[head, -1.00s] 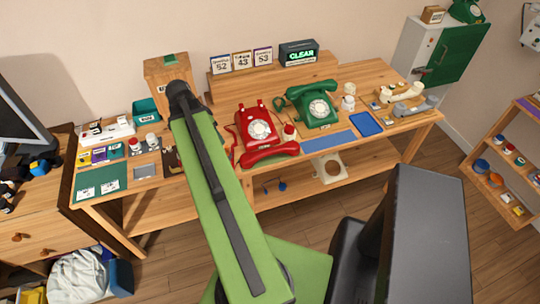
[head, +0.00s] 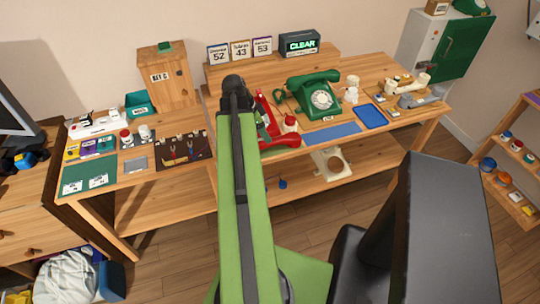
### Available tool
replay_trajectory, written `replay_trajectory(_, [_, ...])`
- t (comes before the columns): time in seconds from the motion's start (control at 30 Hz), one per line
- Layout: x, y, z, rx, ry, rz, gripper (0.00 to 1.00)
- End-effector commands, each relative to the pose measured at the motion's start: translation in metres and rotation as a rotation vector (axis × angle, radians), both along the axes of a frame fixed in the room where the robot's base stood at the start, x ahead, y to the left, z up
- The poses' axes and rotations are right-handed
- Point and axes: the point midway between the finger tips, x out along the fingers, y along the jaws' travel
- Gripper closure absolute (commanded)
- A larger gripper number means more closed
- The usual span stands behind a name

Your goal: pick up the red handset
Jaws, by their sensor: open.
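The red handset (head: 283,141) lies at the front edge of the table, in front of the red dial phone (head: 277,120). My green arm hides the handset's left part and most of the phone. My gripper (head: 265,136) shows only in part, beside the far end of the arm. It is open and appears in front of the red phone, close to the handset in the picture. I cannot tell its height above the handset or whether it touches. Nothing shows in its jaws.
A green dial phone (head: 317,97) stands right of the red one. A small red-topped container (head: 290,124) stands near the handset. A blue mat (head: 332,131) and blue tray (head: 370,116) lie to the right. A tool mat (head: 184,151) lies left of my arm.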

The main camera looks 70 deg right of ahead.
Motion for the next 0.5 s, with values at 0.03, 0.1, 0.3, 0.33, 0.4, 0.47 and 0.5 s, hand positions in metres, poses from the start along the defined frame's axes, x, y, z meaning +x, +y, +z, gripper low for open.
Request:
replay_trajectory(0.03, [-0.003,-0.003,-0.018,0.0,0.0,0.0,0.45])
replay_trajectory(0.1, [-0.005,-0.004,-0.022,0.0,0.0,0.001,0.45])
replay_trajectory(0.3, [-0.007,-0.006,-0.023,0.0,0.0,0.001,0.45])
replay_trajectory(0.33, [-0.008,-0.006,-0.026,0.0,0.0,0.001,0.45])
replay_trajectory(0.4, [-0.01,-0.008,-0.036,0.001,0.001,0.0,0.45])
replay_trajectory(0.47, [-0.013,-0.01,-0.047,0.001,0.001,0.0,0.45])
replay_trajectory(0.5, [-0.015,-0.012,-0.055,0.001,0.001,0.0,0.45])
